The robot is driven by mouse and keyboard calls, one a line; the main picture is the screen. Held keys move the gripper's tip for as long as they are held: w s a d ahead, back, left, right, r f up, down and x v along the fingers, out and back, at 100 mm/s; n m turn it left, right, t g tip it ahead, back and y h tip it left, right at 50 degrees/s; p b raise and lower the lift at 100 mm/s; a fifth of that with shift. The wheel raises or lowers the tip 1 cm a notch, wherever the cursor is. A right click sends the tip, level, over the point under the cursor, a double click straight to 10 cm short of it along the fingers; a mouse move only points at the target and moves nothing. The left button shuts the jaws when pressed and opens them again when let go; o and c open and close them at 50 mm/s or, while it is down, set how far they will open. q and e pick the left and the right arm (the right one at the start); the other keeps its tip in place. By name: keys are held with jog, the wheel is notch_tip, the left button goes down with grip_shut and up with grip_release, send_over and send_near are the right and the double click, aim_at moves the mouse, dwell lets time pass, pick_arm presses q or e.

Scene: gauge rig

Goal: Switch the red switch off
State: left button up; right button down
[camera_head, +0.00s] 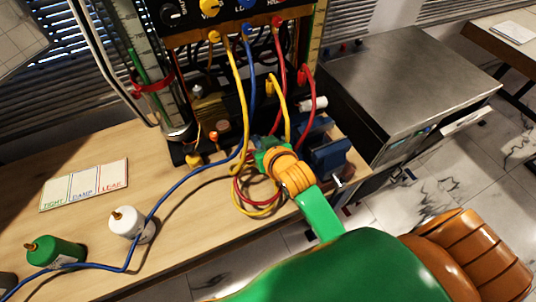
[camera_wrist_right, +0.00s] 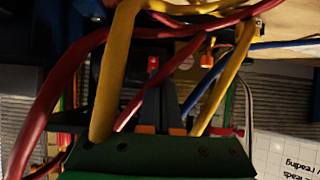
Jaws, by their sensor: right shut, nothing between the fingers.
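The red switch (camera_wrist_right: 153,64) shows in the right wrist view as a small red piece on a dark housing, just beyond the fingertips. I cannot tell whether they touch it, nor which way it is set. My right gripper (camera_wrist_right: 160,92) is shut and empty, its dark fingers pointing toward the switch among the cables. In the head view my right gripper (camera_head: 264,146) reaches the front of the dark rig, and I cannot make out the switch there. My left gripper is not in view.
Yellow (camera_head: 239,85), blue (camera_head: 251,75) and red (camera_head: 282,65) cables hang close around my right gripper. A blue vise (camera_head: 328,155) stands beside it. A white bottle (camera_head: 127,223), a green bottle (camera_head: 55,252) and a label card (camera_head: 84,184) occupy the left of the wooden table.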

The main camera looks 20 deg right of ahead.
jog(key=shift+s+d+r, duration=0.1)
jog(key=shift+s+r, duration=0.05)
jog(key=shift+s, duration=0.9)
jog(key=shift+s+d+r, duration=0.1)
jog(key=shift+s, duration=0.9)
